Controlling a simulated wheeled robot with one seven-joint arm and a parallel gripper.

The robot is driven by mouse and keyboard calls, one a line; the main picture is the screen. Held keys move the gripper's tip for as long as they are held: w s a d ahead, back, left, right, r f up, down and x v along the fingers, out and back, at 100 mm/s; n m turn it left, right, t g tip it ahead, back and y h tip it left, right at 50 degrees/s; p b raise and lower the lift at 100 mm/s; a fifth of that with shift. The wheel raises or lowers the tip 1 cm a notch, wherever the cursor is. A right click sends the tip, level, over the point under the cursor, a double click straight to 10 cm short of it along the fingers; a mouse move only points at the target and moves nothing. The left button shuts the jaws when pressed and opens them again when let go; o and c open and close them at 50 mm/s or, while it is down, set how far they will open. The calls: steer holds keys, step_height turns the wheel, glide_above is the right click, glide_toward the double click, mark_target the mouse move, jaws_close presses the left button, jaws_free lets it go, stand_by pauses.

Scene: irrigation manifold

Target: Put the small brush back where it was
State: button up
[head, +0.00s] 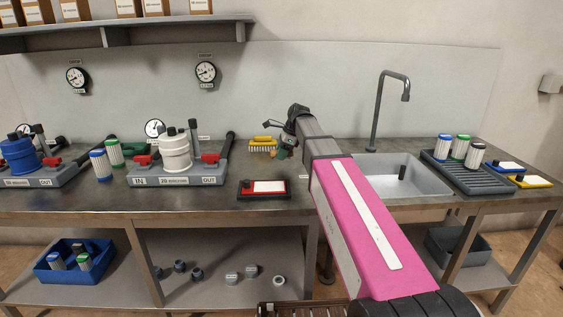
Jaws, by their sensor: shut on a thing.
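My gripper (284,150) is over the back of the bench, left of the sink, at the far end of my pink arm. It is shut on a small green and orange-tan thing (282,154), mostly hidden by the jaws. It may be the small brush, but I cannot tell its full shape. A yellow-topped brush with pale bristles (263,144) is on the bench just left of my gripper. I cannot tell whether the held thing touches the bench.
A red tray with a white label (264,188) lies at the front of the bench. A white filter housing (175,150) on a grey base stands left. The sink (400,178) with its tall tap is right, beside a grey rack (468,172) with cartridges.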

mark_target(281, 167)
steer(key=shift+f, duration=1.8)
steer(key=shift+f, duration=0.1)
steer(key=o, duration=0.9)
steer(key=v, duration=1.2)
steer(key=shift+a, duration=0.1)
